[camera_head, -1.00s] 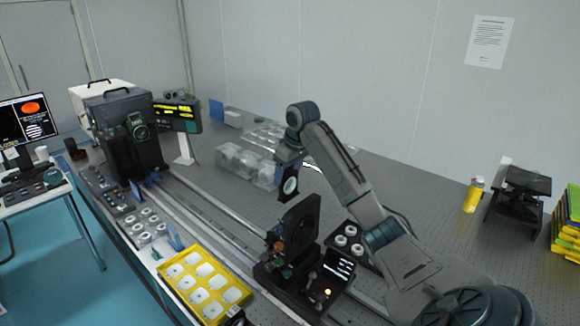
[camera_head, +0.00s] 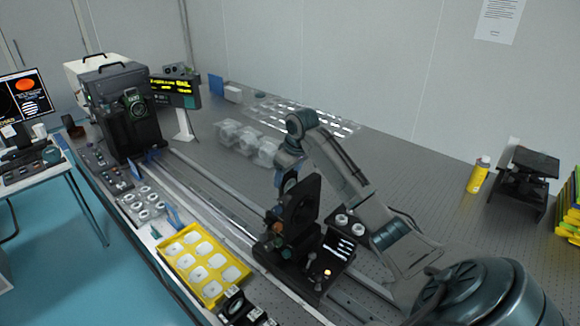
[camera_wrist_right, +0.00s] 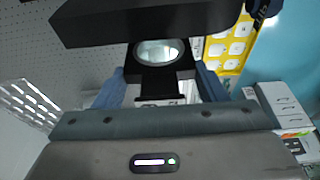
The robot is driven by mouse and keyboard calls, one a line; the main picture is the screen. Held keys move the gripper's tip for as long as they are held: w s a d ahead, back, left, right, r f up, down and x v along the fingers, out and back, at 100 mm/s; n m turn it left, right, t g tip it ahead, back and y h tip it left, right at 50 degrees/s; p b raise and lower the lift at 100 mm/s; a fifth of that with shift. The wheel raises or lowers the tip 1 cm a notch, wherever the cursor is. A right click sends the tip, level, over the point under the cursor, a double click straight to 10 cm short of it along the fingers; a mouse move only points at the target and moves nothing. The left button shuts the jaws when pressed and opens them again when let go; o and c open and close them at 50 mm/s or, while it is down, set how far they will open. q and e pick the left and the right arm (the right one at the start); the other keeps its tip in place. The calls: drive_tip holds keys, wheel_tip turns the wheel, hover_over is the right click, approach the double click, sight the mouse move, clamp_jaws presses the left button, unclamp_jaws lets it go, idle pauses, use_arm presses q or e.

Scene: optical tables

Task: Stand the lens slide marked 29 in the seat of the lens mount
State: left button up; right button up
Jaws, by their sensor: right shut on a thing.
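My right gripper (camera_wrist_right: 160,92) is shut on a lens slide (camera_wrist_right: 160,52), a black frame with a round clear lens. Its blue fingers grip the slide from both sides; a small white label by the fingers is unreadable, so I cannot confirm the 29. In the head view, my right gripper (camera_head: 286,180) is at the far left side of the lens mount (camera_head: 303,204), a black upright plate on a dark base. The plate hides most of the slide there. In the wrist view the dark plate (camera_wrist_right: 150,20) crosses the top, close to the slide. The seat is hidden. My left gripper is out of view.
A yellow tray (camera_head: 182,284) with white inserts lies left of the mount, with black lens pieces (camera_head: 236,304) in front. Rails (camera_head: 205,190) run along the table. Clear boxes (camera_head: 245,142) stand behind. A yellow bottle (camera_head: 478,175) stands right.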

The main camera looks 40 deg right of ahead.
sight(290, 183)
drive_tip(key=shift+a+f, duration=0.1)
drive_tip(key=shift+f, duration=0.6)
wheel_tip(290, 183, down, 2)
drive_tip(key=shift+f, duration=0.1)
drive_tip(key=shift+s+f+b, duration=0.1)
drive_tip(key=shift+f+b, duration=0.2)
drive_tip(key=shift+f, duration=1)
